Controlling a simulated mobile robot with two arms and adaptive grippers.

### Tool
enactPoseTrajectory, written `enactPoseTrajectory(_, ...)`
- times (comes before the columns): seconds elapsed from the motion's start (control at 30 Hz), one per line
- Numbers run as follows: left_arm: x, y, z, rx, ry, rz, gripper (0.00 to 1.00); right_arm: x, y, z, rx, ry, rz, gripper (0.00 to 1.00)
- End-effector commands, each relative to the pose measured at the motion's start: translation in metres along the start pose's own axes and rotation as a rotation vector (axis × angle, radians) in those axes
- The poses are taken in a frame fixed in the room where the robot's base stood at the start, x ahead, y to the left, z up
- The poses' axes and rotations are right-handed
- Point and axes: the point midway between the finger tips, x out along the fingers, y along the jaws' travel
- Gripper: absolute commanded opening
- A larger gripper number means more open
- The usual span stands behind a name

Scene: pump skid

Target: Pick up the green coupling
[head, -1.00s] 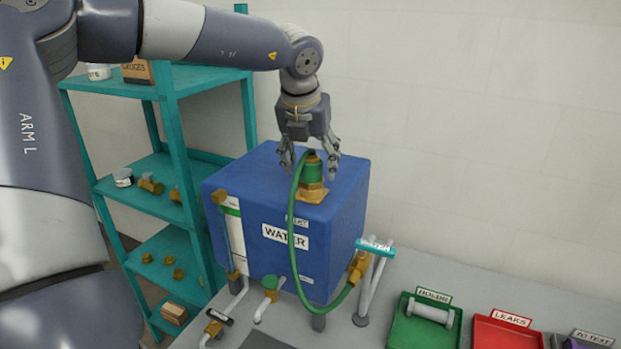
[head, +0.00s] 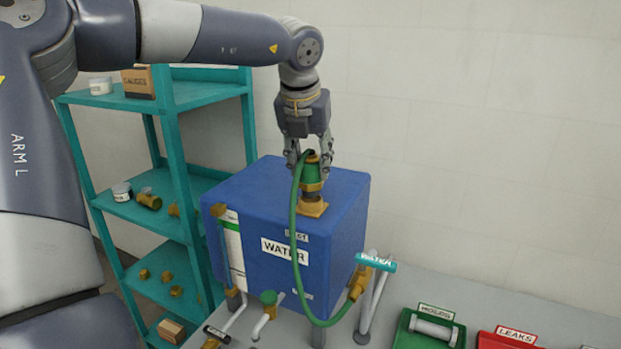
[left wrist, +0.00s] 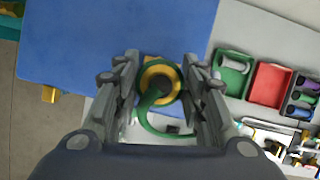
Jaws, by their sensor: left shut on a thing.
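The green coupling (head: 313,174), with a brass collar, is above the blue WATER tank (head: 340,225). My left gripper (head: 311,166) points down with its fingers shut on the coupling. Below the collar a dark stub shows above the brass fitting (head: 313,209) on the tank top, so the coupling sits higher than this base. In the left wrist view the coupling (left wrist: 158,84) is a green and brass ring between the fingers. A green hose (head: 294,235) runs from the coupling down the tank front to a brass valve (head: 360,281). My right gripper is out of view.
A teal shelf (head: 180,150) with brass parts stands left of the tank. White pipes and a WATER-labelled handle (head: 376,262) are at the tank's right. A green HOLDS tray (head: 400,335) and a red LEAKS tray (head: 490,341) are at lower right. Air above the tank is free.

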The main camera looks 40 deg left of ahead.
Motion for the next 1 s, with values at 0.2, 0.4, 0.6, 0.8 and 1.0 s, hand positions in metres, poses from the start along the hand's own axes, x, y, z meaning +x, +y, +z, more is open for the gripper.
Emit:
enactPoseTrajectory(0.2,-0.017,0.008,-0.025,0.002,-0.002,-0.003,0.10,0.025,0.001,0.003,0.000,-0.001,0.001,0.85)
enactPoseTrajectory(0.4,-0.037,0.019,-0.061,0.001,-0.004,-0.004,0.10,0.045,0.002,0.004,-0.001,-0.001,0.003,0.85)
enactPoseTrajectory(0.6,-0.056,0.030,-0.095,0.001,-0.003,-0.003,0.10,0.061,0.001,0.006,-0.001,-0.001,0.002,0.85)
enactPoseTrajectory(0.8,-0.070,0.038,-0.119,0.000,-0.001,-0.002,0.10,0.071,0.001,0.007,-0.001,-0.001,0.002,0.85)
enactPoseTrajectory(1.0,-0.078,0.043,-0.132,0.000,0.001,0.000,0.10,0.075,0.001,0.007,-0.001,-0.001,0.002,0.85)
